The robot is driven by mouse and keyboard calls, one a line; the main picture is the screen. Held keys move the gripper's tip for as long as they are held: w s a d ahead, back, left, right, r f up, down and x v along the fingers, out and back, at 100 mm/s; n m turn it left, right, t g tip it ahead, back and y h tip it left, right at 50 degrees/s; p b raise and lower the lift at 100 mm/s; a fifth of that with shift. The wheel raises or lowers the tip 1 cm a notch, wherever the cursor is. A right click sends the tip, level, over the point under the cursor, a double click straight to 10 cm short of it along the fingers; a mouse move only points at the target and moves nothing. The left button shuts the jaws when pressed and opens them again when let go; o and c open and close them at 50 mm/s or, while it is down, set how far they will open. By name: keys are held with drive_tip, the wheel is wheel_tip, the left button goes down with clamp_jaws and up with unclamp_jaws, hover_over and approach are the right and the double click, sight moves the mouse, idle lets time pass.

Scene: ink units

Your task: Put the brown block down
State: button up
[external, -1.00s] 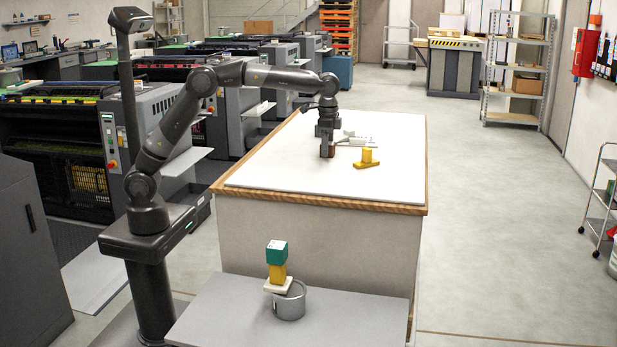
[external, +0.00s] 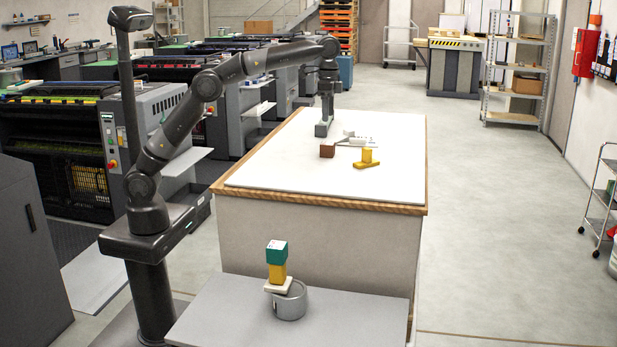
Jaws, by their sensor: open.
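The brown block (external: 327,151) rests on the white top of the table (external: 270,172). It stands free, with nothing gripping it. My gripper (external: 322,130) is open and empty. In the picture it is just above and slightly left of the block, apart from it. Its fingers point down; how high they are above the table top is hard to tell.
A yellow piece (external: 367,158) stands right of the block, with a white object (external: 360,141) behind it. On the nearer grey table (external: 225,310), a green block (external: 277,252) and a yellow block (external: 277,273) are stacked by a grey pot (external: 290,302). The white top's front is clear.

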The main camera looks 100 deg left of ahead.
drive_tip(key=s+d+r+t, duration=0.3)
drive_tip(key=s+d, duration=1.1)
drive_tip(key=s, duration=0.4)
drive_tip(key=s+d+f+t, duration=0.1)
drive_tip(key=s+d+f, duration=0.1)
drive_tip(key=s+f, duration=0.5)
drive_tip(key=s+d+f+t, duration=0.1)
drive_tip(key=s+d+f, duration=0.2)
drive_tip(key=s+f, duration=0.5)
drive_tip(key=s, duration=0.5)
drive_tip(key=shift+t, duration=0.3)
